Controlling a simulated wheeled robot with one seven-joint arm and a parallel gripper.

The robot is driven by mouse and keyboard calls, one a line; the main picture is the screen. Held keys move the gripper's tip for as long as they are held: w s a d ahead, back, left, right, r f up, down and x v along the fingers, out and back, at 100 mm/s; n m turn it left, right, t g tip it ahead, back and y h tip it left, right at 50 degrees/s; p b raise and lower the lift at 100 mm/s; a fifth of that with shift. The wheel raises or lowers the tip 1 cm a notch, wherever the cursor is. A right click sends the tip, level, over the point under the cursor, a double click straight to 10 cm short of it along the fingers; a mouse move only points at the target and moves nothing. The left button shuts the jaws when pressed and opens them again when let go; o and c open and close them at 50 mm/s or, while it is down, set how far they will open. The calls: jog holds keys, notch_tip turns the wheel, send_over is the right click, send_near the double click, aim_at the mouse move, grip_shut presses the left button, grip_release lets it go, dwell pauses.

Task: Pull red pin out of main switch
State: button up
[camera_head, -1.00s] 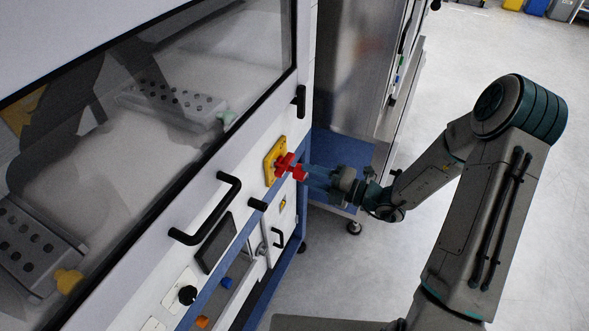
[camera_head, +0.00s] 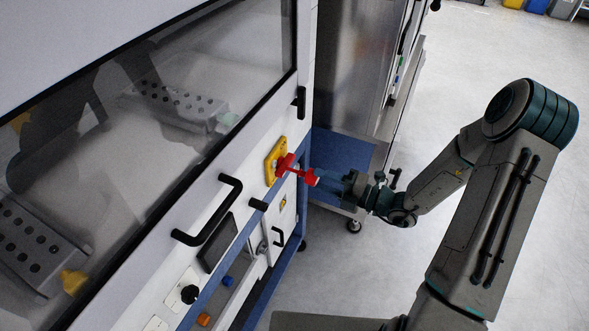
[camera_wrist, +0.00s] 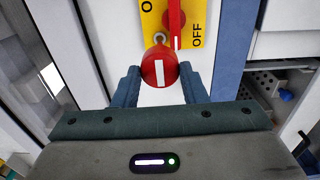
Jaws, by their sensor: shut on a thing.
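The main switch is a yellow plate (camera_head: 271,165) on the white cabinet front, with a red handle (camera_head: 285,163). In the wrist view the yellow plate (camera_wrist: 197,12) shows "OFF" beside the red handle (camera_wrist: 174,18) and a small metal ring. My gripper (camera_head: 316,179) is shut on the red pin (camera_head: 310,176), out from the plate. In the wrist view the pin's round red head (camera_wrist: 159,67) with a white stripe sits between my gripper's fingers (camera_wrist: 159,84). The head hides the shaft's far end, so I cannot tell whether it is still in the switch.
A black bar handle (camera_head: 209,215) and a dark display (camera_head: 216,243) are on the cabinet front left of and below the switch. A steel cabinet (camera_head: 357,70) on a wheeled frame stands behind my gripper. The floor to the right is open.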

jog(key=shift+p+v, duration=0.35)
jog(key=shift+v, duration=0.95)
